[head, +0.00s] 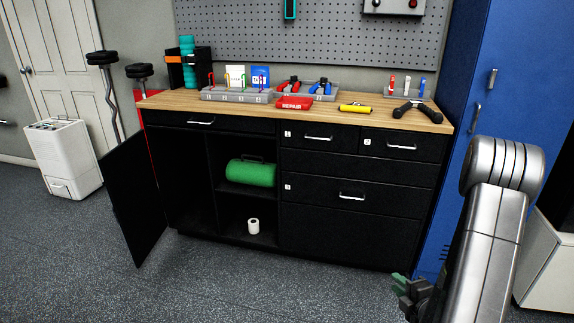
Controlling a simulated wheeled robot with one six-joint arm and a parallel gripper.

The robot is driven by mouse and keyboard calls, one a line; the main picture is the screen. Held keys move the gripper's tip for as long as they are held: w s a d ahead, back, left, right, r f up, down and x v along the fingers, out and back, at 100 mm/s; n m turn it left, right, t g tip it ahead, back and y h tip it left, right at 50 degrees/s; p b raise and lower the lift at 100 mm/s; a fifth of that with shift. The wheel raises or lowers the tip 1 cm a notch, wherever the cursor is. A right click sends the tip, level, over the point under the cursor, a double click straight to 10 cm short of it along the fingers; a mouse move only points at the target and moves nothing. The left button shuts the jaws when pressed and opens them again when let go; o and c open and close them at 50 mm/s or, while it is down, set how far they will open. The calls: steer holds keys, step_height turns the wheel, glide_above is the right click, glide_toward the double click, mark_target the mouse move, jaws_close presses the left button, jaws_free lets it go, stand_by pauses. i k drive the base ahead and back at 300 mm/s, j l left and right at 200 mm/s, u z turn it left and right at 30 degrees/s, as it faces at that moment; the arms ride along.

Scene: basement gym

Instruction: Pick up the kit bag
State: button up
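A green, rounded bag with a dark carry handle on top, the kit bag (250,173), lies on the upper shelf of the open black cabinet compartment. The handle stands up below the compartment's top. My gripper (402,288) is at the lower right, low in front of the cabinet and well apart from the bag. Only a small part of it shows beside my arm, with a green tip, so whether its fingers are open or shut cannot be made out.
The black cabinet (350,219) has an open door (142,194) swung out at the left. A white roll (253,226) stands below the bag. Tools and trays cover the wooden top (180,100). A blue locker (505,110) stands at the right. The floor (270,290) in front is clear.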

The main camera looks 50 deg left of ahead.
mark_target(263, 174)
steer(key=j+z, duration=0.15)
steer(key=j, duration=0.6)
steer(key=j+z, duration=0.15)
steer(key=j, duration=0.65)
steer(key=j+z, duration=0.15)
steer(key=j, duration=0.6)
steer(key=k+j+z, duration=0.1)
steer(key=j, duration=1.15)
steer(key=k+j, duration=0.15)
steer(key=j, duration=0.85)
steer(key=k+j, duration=0.15)
steer(key=j, duration=0.35)
